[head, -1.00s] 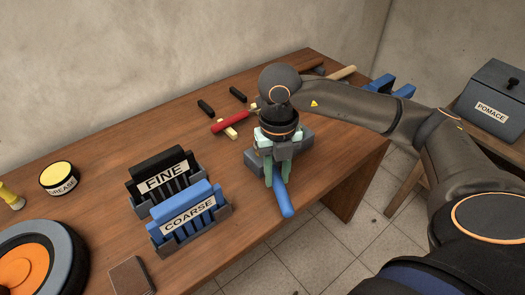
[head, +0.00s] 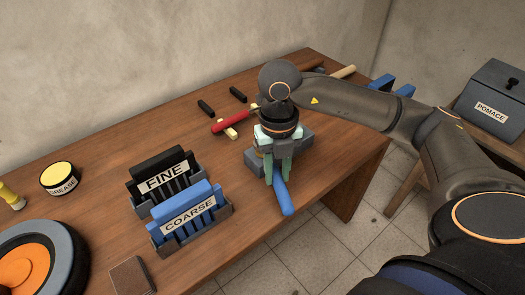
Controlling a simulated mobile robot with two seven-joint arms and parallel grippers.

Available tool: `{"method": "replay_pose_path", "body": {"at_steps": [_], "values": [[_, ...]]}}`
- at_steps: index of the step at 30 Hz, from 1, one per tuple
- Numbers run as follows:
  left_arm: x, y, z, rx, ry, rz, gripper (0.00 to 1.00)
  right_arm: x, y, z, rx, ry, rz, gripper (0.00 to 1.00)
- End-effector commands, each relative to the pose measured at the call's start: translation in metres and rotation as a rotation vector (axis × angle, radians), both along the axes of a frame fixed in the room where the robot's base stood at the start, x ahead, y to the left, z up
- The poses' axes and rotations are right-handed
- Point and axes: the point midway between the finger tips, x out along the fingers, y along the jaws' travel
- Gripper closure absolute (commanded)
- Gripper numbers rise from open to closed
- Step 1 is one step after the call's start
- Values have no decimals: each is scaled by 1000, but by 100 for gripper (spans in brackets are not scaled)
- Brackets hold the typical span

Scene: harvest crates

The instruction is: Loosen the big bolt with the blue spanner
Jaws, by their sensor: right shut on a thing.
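The blue spanner (head: 284,199) sticks out toward the front edge of the wooden bench, below my right gripper (head: 278,178). My right gripper points down and its pale green fingers are shut on the spanner. The far end of the spanner is hidden behind the gripper. A grey block (head: 300,143) sits on the bench under and behind the gripper. The big bolt cannot be made out; a small brownish part (head: 259,153) shows beside the fingers at the block. My left gripper is not in view.
Racks labelled FINE (head: 163,177) and COARSE (head: 190,219) stand left of the spanner. A red-handled tool (head: 232,121) and small black pieces lie behind. A grease tin (head: 60,179), a wheel (head: 35,262) and a brown block (head: 131,276) are at left. A POMACE box (head: 492,105) stands right.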

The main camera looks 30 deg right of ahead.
Motion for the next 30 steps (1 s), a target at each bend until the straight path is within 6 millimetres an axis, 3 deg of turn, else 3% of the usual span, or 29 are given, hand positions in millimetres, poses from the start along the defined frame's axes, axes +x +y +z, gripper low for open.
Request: {"method": "replay_pose_path", "body": {"at_steps": [30], "values": [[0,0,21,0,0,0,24,0,0,30,0,-2,0,100]]}}
